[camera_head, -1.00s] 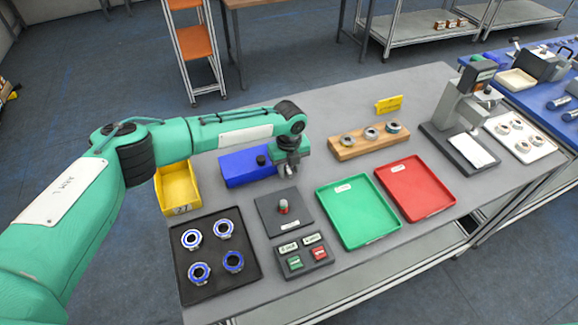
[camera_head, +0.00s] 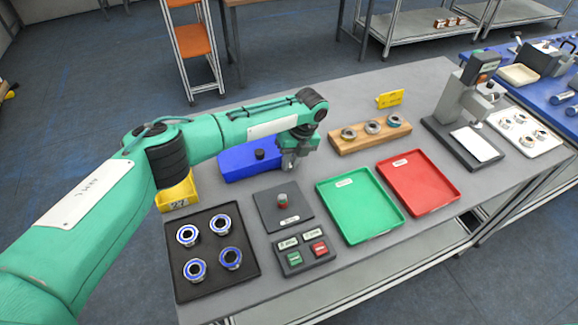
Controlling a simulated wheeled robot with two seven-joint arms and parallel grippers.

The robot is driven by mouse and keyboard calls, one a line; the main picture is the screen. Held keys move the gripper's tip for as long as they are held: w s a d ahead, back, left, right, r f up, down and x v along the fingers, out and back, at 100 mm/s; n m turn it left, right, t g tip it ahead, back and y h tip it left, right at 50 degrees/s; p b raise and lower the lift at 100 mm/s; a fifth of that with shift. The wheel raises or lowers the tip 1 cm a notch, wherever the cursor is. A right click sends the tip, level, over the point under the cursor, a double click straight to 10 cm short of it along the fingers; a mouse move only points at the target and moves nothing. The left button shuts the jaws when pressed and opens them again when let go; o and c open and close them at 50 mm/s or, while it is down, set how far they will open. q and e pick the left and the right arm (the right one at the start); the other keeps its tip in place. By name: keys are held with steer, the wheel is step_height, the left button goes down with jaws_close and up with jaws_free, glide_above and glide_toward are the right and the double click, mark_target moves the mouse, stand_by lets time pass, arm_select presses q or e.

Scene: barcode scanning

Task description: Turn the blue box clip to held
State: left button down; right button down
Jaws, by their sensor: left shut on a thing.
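The blue box (camera_head: 238,162) lies behind the black square plate with a knob on its top. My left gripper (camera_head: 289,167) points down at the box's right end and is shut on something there. This appears to be the blue box clip, but the fingers cover it and I cannot make out its position. My right gripper is not in view.
A yellow bin (camera_head: 180,196) is partly behind my left arm. A black tray (camera_head: 211,287) holds several blue-ringed bearings. A green tray (camera_head: 350,212), a red tray (camera_head: 420,182), a button panel (camera_head: 304,252) and a wooden block with rings (camera_head: 372,138) stand nearby.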

arm_select(q)
steer(key=y+b, duration=0.1)
steer(key=b, duration=0.1)
steer(key=g+y+b, duration=0.1)
steer(key=b, duration=0.1)
steer(key=shift+w+d+f, duration=0.1)
steer(key=shift+d+f, duration=0.25)
steer(key=shift+d, duration=0.05)
steer(key=shift+r+y+b, duration=0.15)
steer(key=shift+y+b, duration=0.55)
steer(key=shift+b, duration=0.55)
steer(key=shift+w, duration=0.1)
steer(key=c, duration=1.5)
jaws_free()
steer(key=shift+g, duration=0.3)
